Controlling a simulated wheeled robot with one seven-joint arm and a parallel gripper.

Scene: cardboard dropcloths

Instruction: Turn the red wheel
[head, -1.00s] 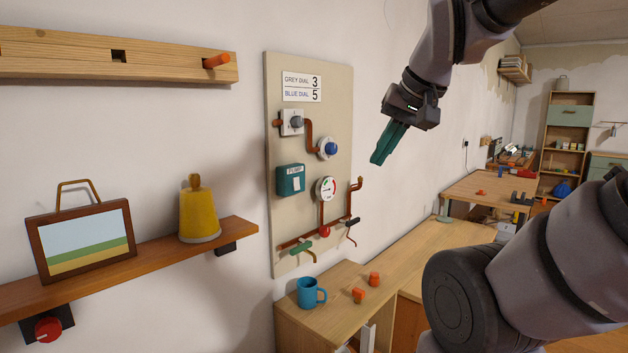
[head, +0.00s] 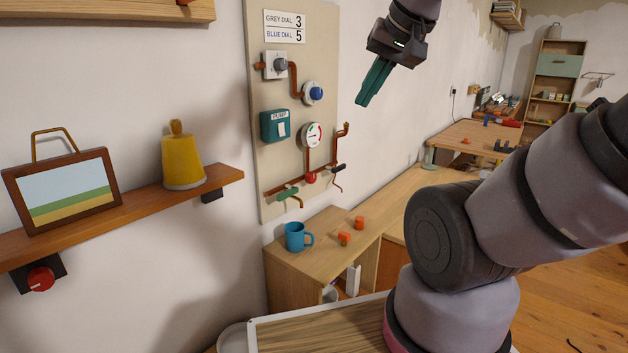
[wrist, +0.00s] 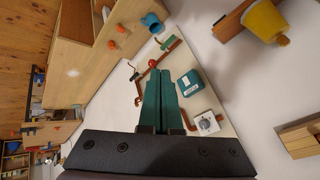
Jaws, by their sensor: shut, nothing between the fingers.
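The small red wheel (head: 311,178) sits on the copper pipe low on the beige wall panel (head: 270,200), between a green-handled valve (head: 287,193) and a black-handled valve (head: 338,168). The red wheel also shows in the wrist view (wrist: 153,63), just beyond my fingertips and apart from them. My gripper (head: 364,98) has green fingers, shut and empty, pointing down to the right of the panel and above the red wheel's height. The wrist view shows my fingers (wrist: 167,82) close together, covering part of the panel.
The panel also bears a grey dial (head: 279,65), blue dial (head: 315,94), pump switch (head: 275,126) and gauge (head: 312,134). A red knob (head: 41,279) is under the left shelf (head: 225,178).

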